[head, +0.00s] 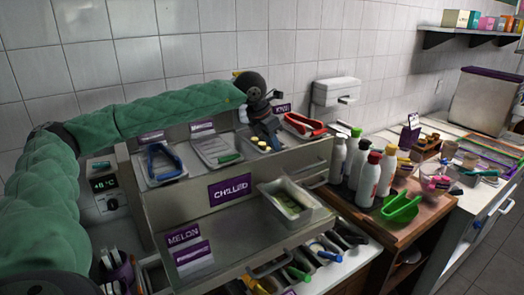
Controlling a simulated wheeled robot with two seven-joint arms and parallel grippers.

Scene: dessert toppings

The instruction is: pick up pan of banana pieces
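My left arm, in a green quilted sleeve, reaches across the top of the chilled unit. My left gripper (268,127), dark, points down over a pan in the top row. A few round yellow pieces, which look like banana pieces (263,143), show just below the fingers. The gripper and wrist hide much of this pan, and I cannot tell whether the fingers touch it or are open or shut. My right gripper is not in view.
Pans with a blue handle (163,162), a green handle (217,150) and a red handle (303,124) share the top row. A metal pan with greenish contents (290,203) sits at the lower front.

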